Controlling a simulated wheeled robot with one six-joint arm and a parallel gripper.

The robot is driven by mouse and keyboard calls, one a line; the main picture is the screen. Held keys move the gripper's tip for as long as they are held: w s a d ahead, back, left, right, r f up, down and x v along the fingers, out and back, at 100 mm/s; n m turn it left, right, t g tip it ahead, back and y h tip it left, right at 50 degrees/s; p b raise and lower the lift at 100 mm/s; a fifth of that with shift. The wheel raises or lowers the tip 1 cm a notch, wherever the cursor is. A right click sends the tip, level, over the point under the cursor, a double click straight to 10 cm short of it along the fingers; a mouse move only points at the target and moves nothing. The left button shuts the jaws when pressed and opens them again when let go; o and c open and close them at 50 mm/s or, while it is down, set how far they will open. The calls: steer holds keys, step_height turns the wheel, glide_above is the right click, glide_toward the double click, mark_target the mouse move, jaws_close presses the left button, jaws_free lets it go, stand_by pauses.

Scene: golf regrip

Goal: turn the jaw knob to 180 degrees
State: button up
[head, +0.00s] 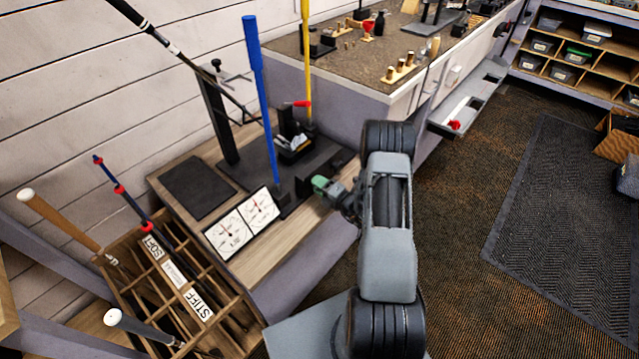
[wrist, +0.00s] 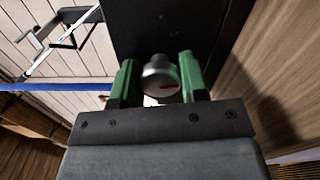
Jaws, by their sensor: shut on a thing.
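The jaw knob (wrist: 155,79) is a round silver knob with a short red mark on its face. In the wrist view the mark runs nearly level, from about the middle towards the right. My gripper (head: 322,186) reaches the front of the dark clamp stand on the bench; its green fingers also show in the wrist view (wrist: 157,72). They are shut on the knob, one on each side. In the head view the fingers hide the knob. The dark body (wrist: 165,28) behind the knob fills the middle of the wrist view.
A blue club shaft (head: 258,90) and a yellow one (head: 305,60) stand upright at the clamp. A panel with two dials (head: 241,224) leans at the bench front. A wooden club rack (head: 215,290) is at lower left. Open carpet (head: 470,290) lies to the right.

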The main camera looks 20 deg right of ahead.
steer(key=shift+m+p, duration=0.3)
steer(key=shift+m, duration=0.7)
steer(key=o, duration=0.9)
steer(key=shift+o, duration=0.2)
steer(key=v, duration=1.4)
steer(key=shift+a, duration=0.1)
